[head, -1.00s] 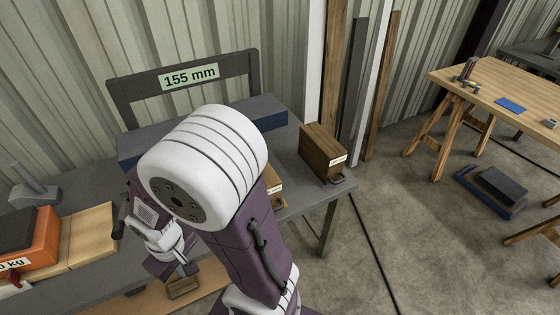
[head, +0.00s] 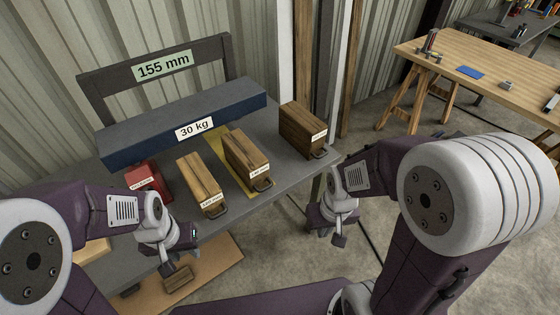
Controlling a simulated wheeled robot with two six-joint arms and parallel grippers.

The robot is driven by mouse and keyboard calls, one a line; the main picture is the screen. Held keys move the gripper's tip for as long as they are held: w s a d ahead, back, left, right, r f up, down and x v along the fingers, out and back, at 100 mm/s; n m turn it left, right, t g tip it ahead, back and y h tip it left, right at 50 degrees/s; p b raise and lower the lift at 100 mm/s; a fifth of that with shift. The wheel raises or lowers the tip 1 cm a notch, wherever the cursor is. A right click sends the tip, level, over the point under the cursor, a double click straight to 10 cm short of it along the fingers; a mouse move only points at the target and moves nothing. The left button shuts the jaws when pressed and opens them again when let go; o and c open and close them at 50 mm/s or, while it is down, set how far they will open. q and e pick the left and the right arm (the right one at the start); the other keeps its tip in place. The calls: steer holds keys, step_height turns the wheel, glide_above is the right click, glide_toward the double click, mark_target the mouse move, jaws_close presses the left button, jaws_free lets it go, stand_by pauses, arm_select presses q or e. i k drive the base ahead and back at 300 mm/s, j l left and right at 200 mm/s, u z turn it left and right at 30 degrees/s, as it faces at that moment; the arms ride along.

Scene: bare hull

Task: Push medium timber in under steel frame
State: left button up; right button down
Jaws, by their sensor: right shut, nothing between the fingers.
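The dark steel frame (head: 223,62), labelled 155 mm, stands at the back of the grey table. A blue beam (head: 120,142), labelled 30 kg, lies before it. Three wooden timbers with handles stand in front: left (head: 203,181), middle (head: 247,160) on a yellow strip, right (head: 300,130). Their small labels are unclear, so I cannot tell which is medium. My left gripper (head: 168,268) hangs at the table's front edge; a brown piece shows by its fingers, whether held is unclear. My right gripper (head: 338,238) is shut and empty, off the table's right end, apart from the timbers.
A red block (head: 148,182) stands left of the timbers, close before the blue beam. The grey table (head: 291,180) has bare surface between the middle and right timbers. A wooden workbench (head: 470,72) stands at the far right, with clear floor before it.

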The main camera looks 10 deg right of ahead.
mark_target(251, 166)
steer(key=i+z, duration=0.15)
steer(key=z, duration=0.3)
steer(key=i+j+z, duration=0.1)
steer(key=z, duration=0.4)
steer(key=i+j+z, duration=0.1)
steer(key=z, duration=0.35)
